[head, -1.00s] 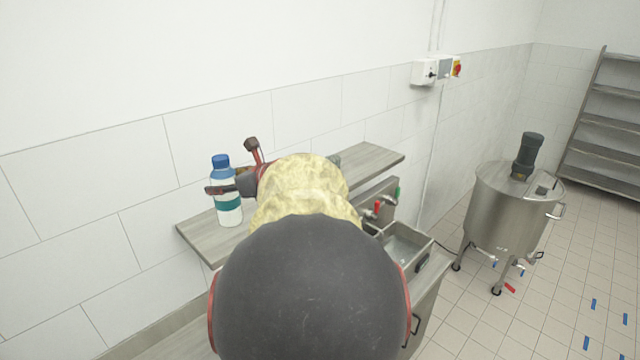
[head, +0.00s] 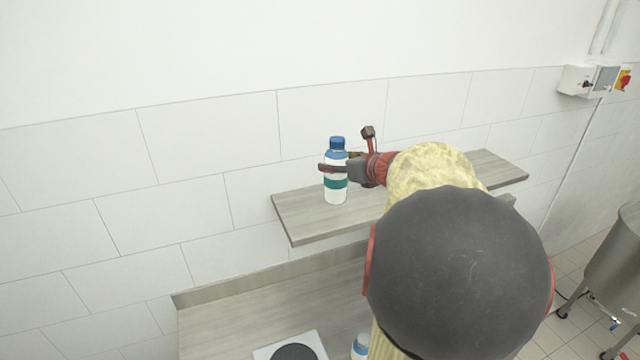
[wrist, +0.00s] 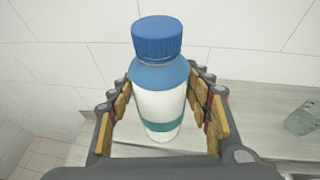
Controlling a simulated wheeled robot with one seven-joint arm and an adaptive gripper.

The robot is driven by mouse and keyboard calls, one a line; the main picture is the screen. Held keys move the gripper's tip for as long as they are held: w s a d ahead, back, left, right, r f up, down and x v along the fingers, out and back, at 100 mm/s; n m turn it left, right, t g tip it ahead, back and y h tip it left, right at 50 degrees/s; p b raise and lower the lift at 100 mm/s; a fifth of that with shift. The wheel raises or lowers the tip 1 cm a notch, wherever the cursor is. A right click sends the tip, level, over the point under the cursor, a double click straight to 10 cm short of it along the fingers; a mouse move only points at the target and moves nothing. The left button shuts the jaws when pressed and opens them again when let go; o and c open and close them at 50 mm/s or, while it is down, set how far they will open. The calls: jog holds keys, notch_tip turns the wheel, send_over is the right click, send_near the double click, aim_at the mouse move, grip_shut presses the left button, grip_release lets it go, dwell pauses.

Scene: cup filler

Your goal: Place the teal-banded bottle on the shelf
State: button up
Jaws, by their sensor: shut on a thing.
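The teal-banded bottle (head: 336,196) is white with a blue cap and shoulder and a teal band low on its body. It is upright at the left part of the grey wooden shelf (head: 300,220). Its base appears on or just above the board; I cannot tell which. My gripper (head: 334,168) reaches in from the right and is shut around the bottle's upper body. In the wrist view the bottle (wrist: 160,103) stands between the padded fingers of my gripper (wrist: 160,82).
A lower counter (head: 230,310) holds a white device with a black disc (head: 292,350) and another blue-and-white bottle (head: 360,346), partly hidden by my arm. A clear greenish vessel (wrist: 301,118) stands to the right in the wrist view. A steel tank (head: 620,275) is at far right.

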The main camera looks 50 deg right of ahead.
jog(key=w+f, duration=0.9)
jog(key=f, duration=0.1)
jog(key=shift+w+f, duration=0.3)
jog(key=shift+f, duration=0.1)
jog(key=shift+d+f, duration=0.1)
jog(key=shift+f, duration=0.05)
jog(key=o, duration=1.7)
jog(key=shift+c, duration=0.2)
